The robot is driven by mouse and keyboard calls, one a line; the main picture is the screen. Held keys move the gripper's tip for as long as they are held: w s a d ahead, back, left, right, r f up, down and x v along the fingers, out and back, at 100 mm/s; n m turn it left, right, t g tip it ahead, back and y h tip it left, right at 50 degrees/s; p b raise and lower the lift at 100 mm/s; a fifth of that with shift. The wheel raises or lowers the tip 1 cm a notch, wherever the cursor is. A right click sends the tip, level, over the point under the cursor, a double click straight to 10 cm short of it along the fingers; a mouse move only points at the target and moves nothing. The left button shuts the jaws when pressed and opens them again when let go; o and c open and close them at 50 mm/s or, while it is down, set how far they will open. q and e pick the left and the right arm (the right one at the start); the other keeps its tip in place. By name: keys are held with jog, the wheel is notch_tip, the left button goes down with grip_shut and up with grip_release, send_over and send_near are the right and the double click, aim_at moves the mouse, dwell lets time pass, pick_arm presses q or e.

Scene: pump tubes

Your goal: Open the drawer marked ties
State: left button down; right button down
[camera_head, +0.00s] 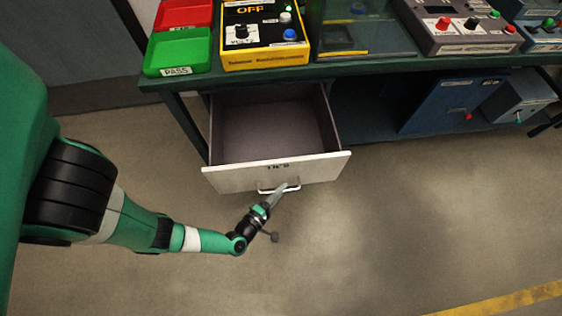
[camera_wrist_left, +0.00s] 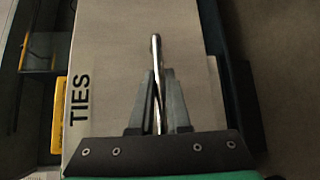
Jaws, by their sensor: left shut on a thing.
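The drawer marked TIES (camera_head: 236,179) stands pulled well out from under the bench in the head view, and its inside looks empty. Its pale front with the TIES label fills much of the left wrist view (camera_wrist_left: 105,55). My left gripper (camera_head: 284,190) is at the front of the drawer, shut on its metal bar handle (camera_head: 265,191). In the left wrist view the handle (camera_wrist_left: 156,50) runs between the two fingers of the left gripper (camera_wrist_left: 158,95). My right gripper is in neither view.
The green bench (camera_head: 370,66) carries a red tray (camera_head: 183,14), a green PASS tray (camera_head: 178,50), a yellow box marked OFF (camera_head: 262,50) and other control boxes. A blue box (camera_head: 445,103) sits on the lower shelf. The floor before the drawer is clear.

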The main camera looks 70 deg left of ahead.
pick_arm(q)
jog(key=c, duration=0.9)
grip_release()
jog(key=shift+d, duration=0.1)
jog(key=shift+s+d+r, duration=0.1)
jog(key=shift+s+d, duration=0.1)
jog(key=p+v, duration=0.2)
jog(key=v, duration=0.9)
jog(key=shift+p, duration=0.4)
jog(key=shift+a, duration=0.15)
jog(key=shift+a, duration=0.1)
